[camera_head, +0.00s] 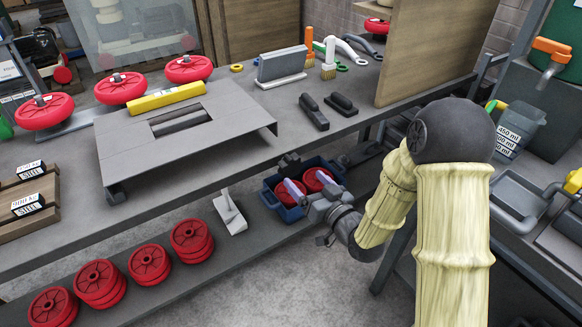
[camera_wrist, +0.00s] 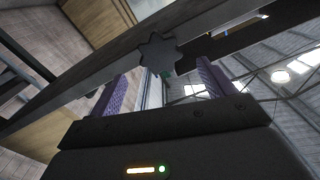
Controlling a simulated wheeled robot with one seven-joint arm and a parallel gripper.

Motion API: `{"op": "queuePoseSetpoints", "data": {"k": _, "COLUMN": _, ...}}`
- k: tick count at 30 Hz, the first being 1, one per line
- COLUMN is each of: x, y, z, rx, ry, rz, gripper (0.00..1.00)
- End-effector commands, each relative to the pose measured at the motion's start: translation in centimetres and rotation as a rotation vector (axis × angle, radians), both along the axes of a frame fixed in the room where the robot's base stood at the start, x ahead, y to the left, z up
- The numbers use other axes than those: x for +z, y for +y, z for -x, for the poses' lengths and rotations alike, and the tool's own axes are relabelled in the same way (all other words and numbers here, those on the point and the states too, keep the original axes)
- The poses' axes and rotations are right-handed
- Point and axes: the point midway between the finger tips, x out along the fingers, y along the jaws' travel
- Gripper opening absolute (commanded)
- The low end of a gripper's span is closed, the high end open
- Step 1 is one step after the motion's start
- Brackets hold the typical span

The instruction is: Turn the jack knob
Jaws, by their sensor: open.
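The jack knob is a dark, star-shaped knob (camera_wrist: 160,54) in the wrist view, at the edge of a grey plate seen from below. A small dark part (camera_head: 289,161) at the bench's front edge in the head view may be the same knob. My gripper (camera_head: 304,180) is below the bench edge, in front of a blue crate. Its two purple fingers are apart and empty, also in the wrist view (camera_wrist: 162,78). There the knob appears between and beyond the fingertips, and I see no contact.
The blue crate (camera_head: 270,189) with red wheels sits on the lower shelf (camera_head: 254,232), beside several stacks of red wheels (camera_head: 191,240). A grey raised plate (camera_head: 120,150) with a slot stands on the bench. A brown upright board (camera_head: 435,50) stands at right.

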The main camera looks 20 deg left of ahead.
Motion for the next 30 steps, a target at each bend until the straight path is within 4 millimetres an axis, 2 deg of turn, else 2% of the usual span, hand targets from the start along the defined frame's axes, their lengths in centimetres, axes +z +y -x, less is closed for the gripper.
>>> {"op": "queuePoseSetpoints", "data": {"k": 6, "x": 0.0, "y": 3.0, "z": -2.5, "rx": 0.002, "ry": -0.002, "rz": 0.000, "gripper": 0.82}}
{"op": "queuePoseSetpoints", "data": {"k": 12, "x": 0.0, "y": 5.3, "z": -4.5, "rx": 0.001, "ry": -0.001, "rz": -0.001, "gripper": 0.82}}
{"op": "queuePoseSetpoints", "data": {"k": 16, "x": 0.0, "y": 5.9, "z": -5.0, "rx": 0.000, "ry": 0.000, "rz": 0.000, "gripper": 0.82}}
{"op": "queuePoseSetpoints", "data": {"k": 24, "x": 0.0, "y": 6.0, "z": -5.2, "rx": -0.001, "ry": 0.001, "rz": 0.000, "gripper": 0.82}}
{"op": "queuePoseSetpoints", "data": {"k": 25, "x": 0.0, "y": 6.0, "z": -5.1, "rx": -0.001, "ry": 0.001, "rz": 0.000, "gripper": 0.80}}
{"op": "queuePoseSetpoints", "data": {"k": 30, "x": 0.0, "y": 6.0, "z": -5.1, "rx": -0.001, "ry": 0.001, "rz": 0.000, "gripper": 0.47}}
